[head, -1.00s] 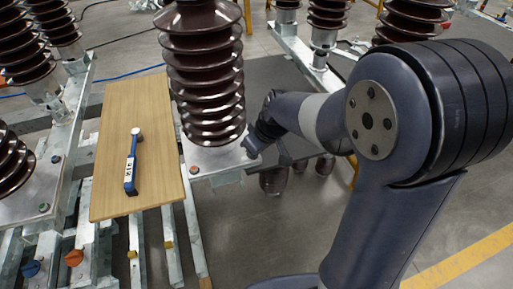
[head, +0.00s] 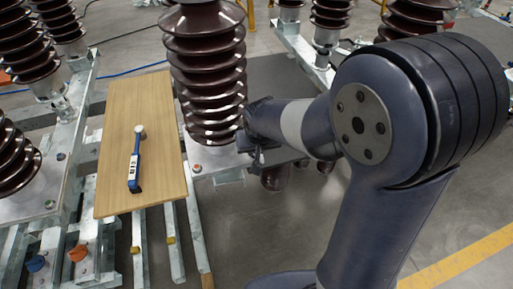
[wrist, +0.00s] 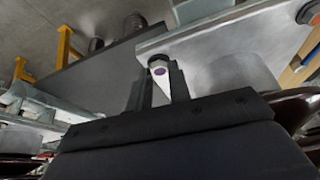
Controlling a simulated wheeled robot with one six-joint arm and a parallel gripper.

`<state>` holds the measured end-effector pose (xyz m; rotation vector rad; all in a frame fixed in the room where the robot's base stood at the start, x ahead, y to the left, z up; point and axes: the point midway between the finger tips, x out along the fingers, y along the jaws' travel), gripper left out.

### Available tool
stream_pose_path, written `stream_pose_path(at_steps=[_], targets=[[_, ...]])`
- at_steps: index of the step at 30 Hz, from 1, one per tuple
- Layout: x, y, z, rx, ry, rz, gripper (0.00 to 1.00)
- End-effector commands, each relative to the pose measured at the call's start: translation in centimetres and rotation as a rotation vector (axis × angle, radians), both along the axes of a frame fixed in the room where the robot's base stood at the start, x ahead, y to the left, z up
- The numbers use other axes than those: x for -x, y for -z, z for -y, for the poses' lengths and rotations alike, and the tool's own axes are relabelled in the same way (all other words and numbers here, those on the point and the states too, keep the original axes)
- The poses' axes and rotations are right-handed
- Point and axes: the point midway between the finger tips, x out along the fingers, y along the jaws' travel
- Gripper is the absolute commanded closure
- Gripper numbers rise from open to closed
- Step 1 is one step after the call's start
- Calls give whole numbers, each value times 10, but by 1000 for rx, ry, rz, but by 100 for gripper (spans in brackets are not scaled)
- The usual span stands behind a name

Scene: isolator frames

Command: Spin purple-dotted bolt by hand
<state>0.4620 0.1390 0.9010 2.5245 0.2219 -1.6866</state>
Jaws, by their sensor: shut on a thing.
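The purple-dotted bolt (wrist: 159,67) shows in the wrist view as a round head with a purple mark, at the edge of a grey metal base plate (wrist: 205,50). My gripper (wrist: 160,80) has one finger on each side of the bolt and is shut on it. In the head view my gripper (head: 255,148) is beside the lower right of the brown ribbed insulator (head: 207,75), and it hides the bolt there.
Another bolt (wrist: 306,12) stands on the plate in the wrist view. A red-dotted bolt (head: 197,168) is on the plate's front left. A wooden board (head: 110,180) carries a blue-handled tool (head: 134,168). Other insulators stand close by.

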Motion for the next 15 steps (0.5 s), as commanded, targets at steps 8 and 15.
stream_pose_path(at_steps=[8, 15], targets=[[0, -1, 0, -1, 14, 1, 100], [0, -1, 0, 0, 13, 0, 80]])
